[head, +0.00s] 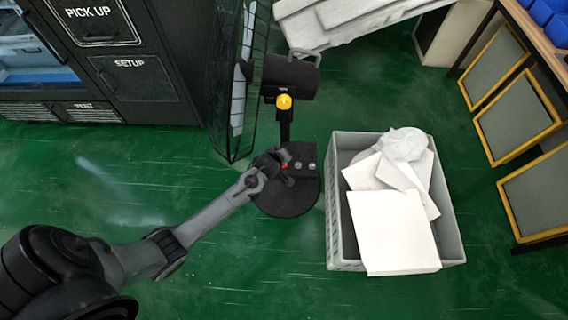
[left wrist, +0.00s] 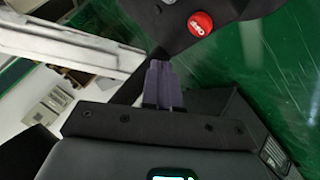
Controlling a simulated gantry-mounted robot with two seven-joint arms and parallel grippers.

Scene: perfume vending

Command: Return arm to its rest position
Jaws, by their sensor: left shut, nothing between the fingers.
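My left arm comes in from the lower left in the head view. Its gripper (head: 272,160) is over the round black base of a black stand (head: 290,200), close to the small panel with buttons; I cannot tell whether it touches. In the left wrist view the two grey-purple fingers (left wrist: 162,85) are together with nothing between them. A red button (left wrist: 201,24) with white lettering on a black surface lies beyond the fingertips, to the upper right. My right gripper is in neither view.
A yellow knob (head: 284,101) sits higher on the stand. A grey crate (head: 336,225) with white sheets stands right of it. Green floor (head: 250,285) is clear in front.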

